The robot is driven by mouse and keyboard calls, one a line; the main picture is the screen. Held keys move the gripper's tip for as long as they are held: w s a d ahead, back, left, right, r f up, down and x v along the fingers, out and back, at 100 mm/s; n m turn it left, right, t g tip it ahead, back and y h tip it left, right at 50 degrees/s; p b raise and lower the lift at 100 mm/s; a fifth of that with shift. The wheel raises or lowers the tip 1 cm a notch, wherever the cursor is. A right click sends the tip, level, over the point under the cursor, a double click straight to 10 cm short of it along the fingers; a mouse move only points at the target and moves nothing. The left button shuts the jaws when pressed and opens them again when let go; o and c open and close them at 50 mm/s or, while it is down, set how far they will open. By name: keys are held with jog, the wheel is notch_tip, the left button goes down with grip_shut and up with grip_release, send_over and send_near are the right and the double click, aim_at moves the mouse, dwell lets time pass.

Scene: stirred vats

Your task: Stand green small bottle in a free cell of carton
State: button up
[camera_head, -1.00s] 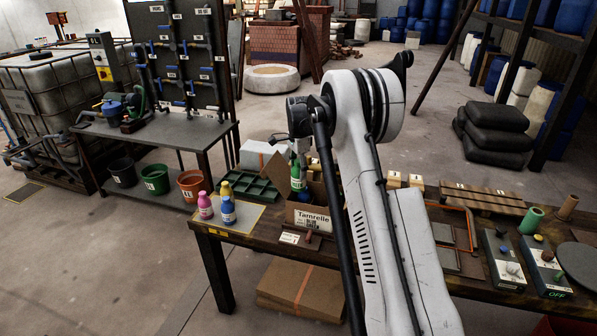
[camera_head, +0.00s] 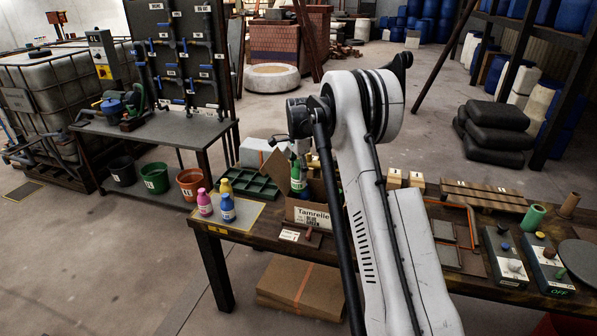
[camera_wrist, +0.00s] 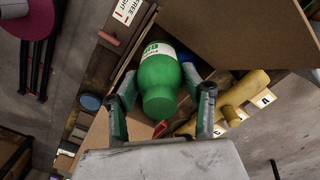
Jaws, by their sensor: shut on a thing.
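The green small bottle (camera_wrist: 162,82) with a white label is between the two fingers of my gripper (camera_wrist: 162,108) in the wrist view. My gripper is shut on it. In the head view the green bottle (camera_head: 295,178) is at the opening of the carton (camera_head: 308,214), a brown box labelled "Tamrelle" with its flaps open. The carton's flap (camera_wrist: 240,30) fills the upper right of the wrist view. A blue thing shows just beside the right finger. The cells are mostly hidden, and I cannot tell how deep the bottle is.
Pink (camera_head: 204,202), blue (camera_head: 228,209) and yellow (camera_head: 225,188) bottles stand on a mat left of the carton. A green divided tray (camera_head: 252,186) lies behind them. A stamp-like tool (camera_head: 311,237) and a card (camera_head: 289,235) lie in front of the carton.

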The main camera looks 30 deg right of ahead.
aim_at(298, 184)
jog(key=shift+f, duration=0.15)
jog(key=shift+f+b, duration=0.95)
jog(key=shift+f, duration=0.3)
jog(key=shift+f, duration=0.2)
jog(key=shift+f+b, duration=0.75)
jog(key=shift+f, duration=0.15)
jog(key=shift+f+b, duration=0.65)
jog(key=shift+f, duration=0.05)
dwell(0.3)
jog(key=o, duration=1.5)
jog(key=shift+c, duration=0.2)
